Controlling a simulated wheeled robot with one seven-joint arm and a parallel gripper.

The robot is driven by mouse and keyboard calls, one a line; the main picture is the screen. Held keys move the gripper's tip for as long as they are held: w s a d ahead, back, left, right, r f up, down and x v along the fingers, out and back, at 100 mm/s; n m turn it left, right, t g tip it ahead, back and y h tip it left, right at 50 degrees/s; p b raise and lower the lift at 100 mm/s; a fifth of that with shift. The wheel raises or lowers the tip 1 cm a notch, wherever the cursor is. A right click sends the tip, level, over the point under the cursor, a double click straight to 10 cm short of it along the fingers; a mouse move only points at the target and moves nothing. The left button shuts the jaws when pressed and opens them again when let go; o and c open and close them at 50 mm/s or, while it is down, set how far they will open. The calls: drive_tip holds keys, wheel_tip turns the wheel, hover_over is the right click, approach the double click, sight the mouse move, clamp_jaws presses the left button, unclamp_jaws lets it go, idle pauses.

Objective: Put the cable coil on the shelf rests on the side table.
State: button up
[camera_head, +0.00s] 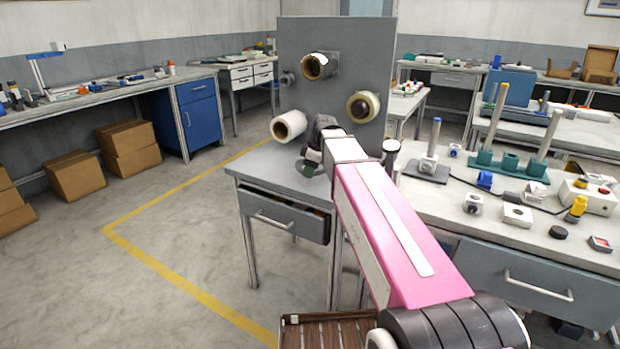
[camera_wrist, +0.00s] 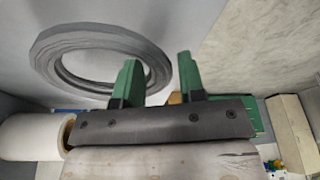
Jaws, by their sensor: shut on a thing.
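The cable coil, a thick grey ring (camera_wrist: 57,42), shows in the wrist view against a grey surface. My gripper (camera_wrist: 158,75) has green fingers on either side of the ring's right rim and is shut on it. In the head view my gripper (camera_head: 312,158) is in front of the upright grey panel (camera_head: 340,95), just above a grey table (camera_head: 258,160) with a partly open drawer. The coil is not clear there, mostly hidden by my arm. Which surface is the side table, and where its shelf rests are, I cannot tell for sure.
The panel carries a white roll (camera_head: 290,125), a yellowish roll (camera_head: 363,106) and a dark-rimmed roll (camera_head: 319,66). The white roll (camera_wrist: 30,137) is close by at left in the wrist view. A cluttered workbench (camera_head: 480,225) stands right.

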drive_tip(key=shift+f, duration=1.5)
drive_tip(key=shift+f, duration=0.1)
drive_tip(key=o, duration=0.9)
drive_tip(key=v, duration=1.2)
